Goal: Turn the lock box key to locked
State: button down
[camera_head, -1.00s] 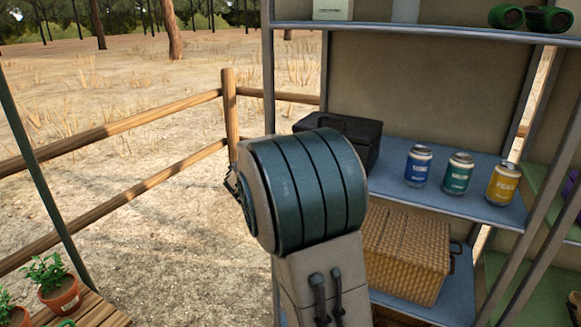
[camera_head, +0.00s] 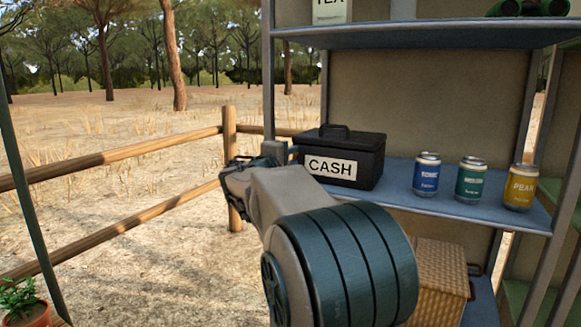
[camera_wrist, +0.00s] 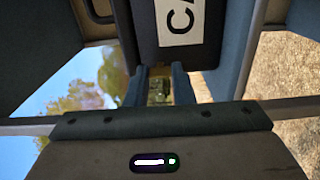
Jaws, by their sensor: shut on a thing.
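The black lock box (camera_head: 345,157) with a white CASH label stands at the left end of the blue shelf, its handle on top. In the wrist view the box (camera_wrist: 150,30) fills the top middle, with part of its label showing. My gripper (camera_wrist: 160,88) is at the box's left side in the head view, its fingers close together. They are shut on a small brownish thing (camera_wrist: 159,90), which looks like the key. Its turn angle is too small and dark to tell. My arm hides the key in the head view.
Tonic (camera_head: 426,174), green (camera_head: 471,179) and yellow (camera_head: 519,187) cans stand right of the box on the shelf (camera_head: 400,197). A wicker basket (camera_head: 440,262) is below. A shelf post (camera_head: 268,90) rises near my gripper. A wooden fence (camera_head: 120,148) runs at left.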

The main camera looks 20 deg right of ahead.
dwell(0.5)
jog(key=c, duration=1.2)
grip_release()
jog(key=shift+c, duration=0.2)
jog(key=p+v, duration=0.2)
jog(key=v, duration=1.1)
jog(key=shift+s+a, duration=0.25)
jog(key=shift+a, duration=0.05)
